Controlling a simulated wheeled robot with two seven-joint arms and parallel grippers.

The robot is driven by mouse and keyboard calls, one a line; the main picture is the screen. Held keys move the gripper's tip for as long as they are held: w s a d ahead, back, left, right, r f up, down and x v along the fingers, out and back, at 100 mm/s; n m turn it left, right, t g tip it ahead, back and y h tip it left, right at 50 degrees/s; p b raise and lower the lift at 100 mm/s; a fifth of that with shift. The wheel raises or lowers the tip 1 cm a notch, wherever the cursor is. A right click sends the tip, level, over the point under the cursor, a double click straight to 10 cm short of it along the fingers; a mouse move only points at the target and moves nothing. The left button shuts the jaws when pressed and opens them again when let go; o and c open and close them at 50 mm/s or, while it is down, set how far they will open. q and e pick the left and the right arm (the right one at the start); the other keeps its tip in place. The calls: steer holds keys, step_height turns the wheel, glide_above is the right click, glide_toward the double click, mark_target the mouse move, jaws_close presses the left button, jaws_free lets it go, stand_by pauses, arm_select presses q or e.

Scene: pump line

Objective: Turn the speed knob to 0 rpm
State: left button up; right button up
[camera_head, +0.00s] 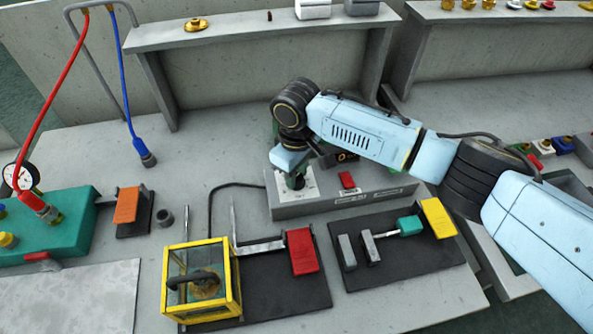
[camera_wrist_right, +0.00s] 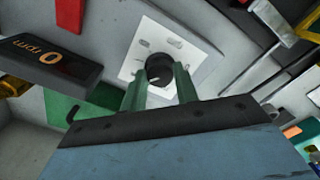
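The speed knob (camera_wrist_right: 158,68) is a dark round knob on a white plate (camera_wrist_right: 182,30), which also shows in the head view (camera_head: 281,186) on a grey console. My right gripper (camera_head: 296,178) points down over this plate. In the right wrist view its green fingers (camera_wrist_right: 160,80) stand on both sides of the knob, close against it, and appear shut on it. A light mark shows on the knob's face. The dark display (camera_wrist_right: 50,58) beside the plate reads 0 rpm in orange. In the head view the gripper mostly hides the knob. My left gripper is not in view.
A red button (camera_head: 347,179) sits on the console right of the plate. In front are a yellow-framed clear box (camera_head: 202,282), a red block (camera_head: 302,251) and a black base with a yellow block (camera_head: 438,218). A teal unit (camera_head: 70,228) stands at the left.

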steer(key=shift+c, duration=0.8)
